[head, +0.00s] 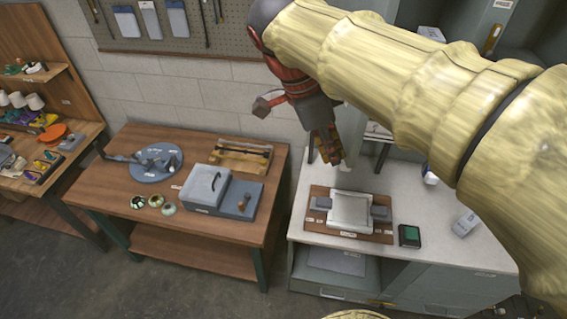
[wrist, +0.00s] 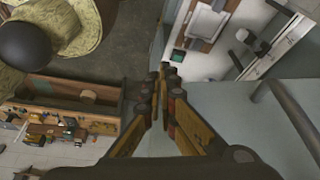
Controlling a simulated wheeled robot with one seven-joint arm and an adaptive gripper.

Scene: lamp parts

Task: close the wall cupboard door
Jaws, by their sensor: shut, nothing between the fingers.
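The grey-green wall cupboard (head: 465,18) is at the top right of the head view, largely hidden behind my arm. Part of its shadowed inside shows at the far right, so it stands open. An upright panel with a small label and an orange-brown piece near its edge shows there; I cannot tell for sure that it is the door. My gripper (head: 328,146) is shut and empty, pointing down over the back left of the pale counter. In the wrist view its fingertips (wrist: 164,72) meet beside a large grey-blue panel (wrist: 225,105) with a dark bar, possibly the door.
The pale counter (head: 455,182) holds a wooden board (head: 318,219) with a white fixture, a dark green box (head: 409,236) and a grey box (head: 466,223). A brown workbench (head: 112,196) with tools stands left. Open floor lies in front of the benches.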

